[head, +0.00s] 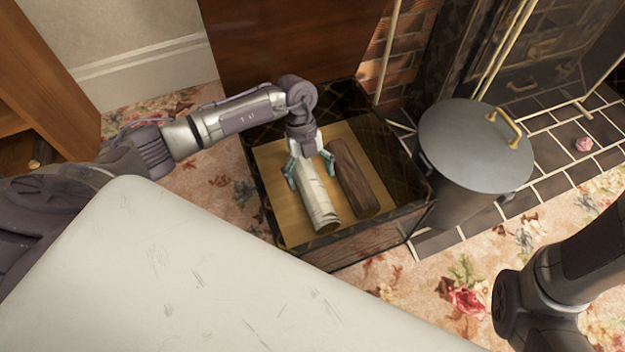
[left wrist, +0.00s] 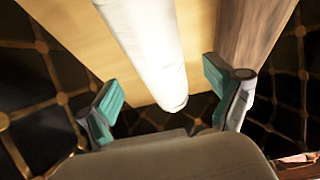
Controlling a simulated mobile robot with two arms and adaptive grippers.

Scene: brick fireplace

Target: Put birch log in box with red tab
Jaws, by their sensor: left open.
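The birch log (head: 318,205), white and pale-barked, lies inside a dark box (head: 375,238) with a gold lattice pattern and a light wooden bottom. A dark brown log (head: 356,180) lies beside it on the right. My left gripper (head: 310,170) is open over the far part of the birch log, with one teal-padded finger on each side. In the left wrist view the birch log (left wrist: 150,45) runs between the spread fingers, with gaps on both sides. I see no red tab on the box. My right arm shows at the lower right, but its gripper is out of frame.
A grey lidded bin (head: 475,145) with a brass handle stands close to the box's right side. A brown wooden panel (head: 290,45) and brick wall are behind the box. A pink flower-like thing (head: 584,144) lies on the hearth tiles. Floral carpet (head: 440,275) is clear in front.

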